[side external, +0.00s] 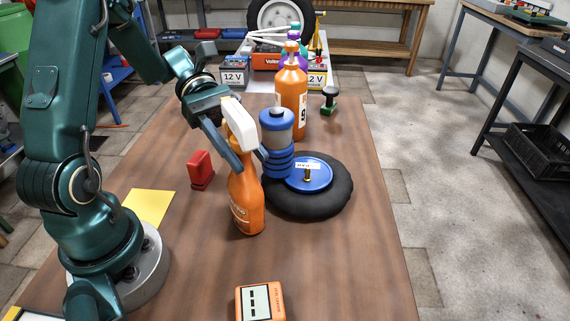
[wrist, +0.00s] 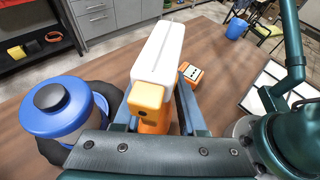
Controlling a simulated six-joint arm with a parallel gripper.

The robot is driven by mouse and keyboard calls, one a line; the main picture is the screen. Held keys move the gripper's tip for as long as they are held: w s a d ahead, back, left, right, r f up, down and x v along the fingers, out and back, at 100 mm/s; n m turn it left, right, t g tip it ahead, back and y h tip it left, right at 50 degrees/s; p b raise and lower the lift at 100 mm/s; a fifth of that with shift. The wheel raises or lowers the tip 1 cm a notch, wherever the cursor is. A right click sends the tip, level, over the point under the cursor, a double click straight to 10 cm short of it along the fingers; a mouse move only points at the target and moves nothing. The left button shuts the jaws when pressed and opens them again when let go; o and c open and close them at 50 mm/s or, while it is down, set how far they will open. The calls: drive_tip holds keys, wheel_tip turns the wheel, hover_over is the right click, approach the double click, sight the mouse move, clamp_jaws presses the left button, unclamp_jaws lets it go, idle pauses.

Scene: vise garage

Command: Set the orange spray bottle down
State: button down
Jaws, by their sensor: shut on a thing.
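The orange spray bottle (side external: 246,200) has a white spray head (side external: 239,124) and stands upright near the middle of the wooden table. My gripper (side external: 251,160) is shut on it, with one finger on each side just below the head. The bottle's base is at or very near the tabletop; I cannot tell whether it touches. In the wrist view the white head and yellow nozzle of the spray bottle (wrist: 160,52) show between the fingers of my gripper (wrist: 158,112). Most of the bottle's body is hidden there.
A black wheel with a blue hub (side external: 325,196) and a blue-lidded container (side external: 277,125) are close to the bottle's right. An orange meter (side external: 261,301) is in front. Another orange bottle (side external: 291,95) stands behind.

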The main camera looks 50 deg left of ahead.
sight(244, 114)
wheel_tip(244, 114, up, 9)
drive_tip(key=shift+r, duration=0.2)
drive_tip(key=shift+w+d+r, duration=0.2)
drive_tip(key=shift+w+r, duration=0.05)
drive_tip(key=shift+r, duration=0.05)
drive_tip(key=w+d+r+m+g+y, duration=0.1)
drive_tip(key=w+d+m+g+y, duration=0.15)
drive_tip(key=d+m+g, duration=0.9)
drive_tip(key=s+d+f+n+t, duration=0.2)
drive_tip(key=d+f, duration=0.3)
drive_tip(key=d, duration=0.2)
drive_tip(key=s+d+f+n+t, duration=0.1)
drive_tip(key=d+f+n+t, duration=0.1)
drive_tip(key=d+f, duration=0.3)
drive_tip(key=shift+s+d+f, duration=0.35)
drive_tip(key=shift+d, duration=0.85)
drive_tip(key=shift+f+n, duration=0.15)
drive_tip(key=shift+n, duration=0.1)
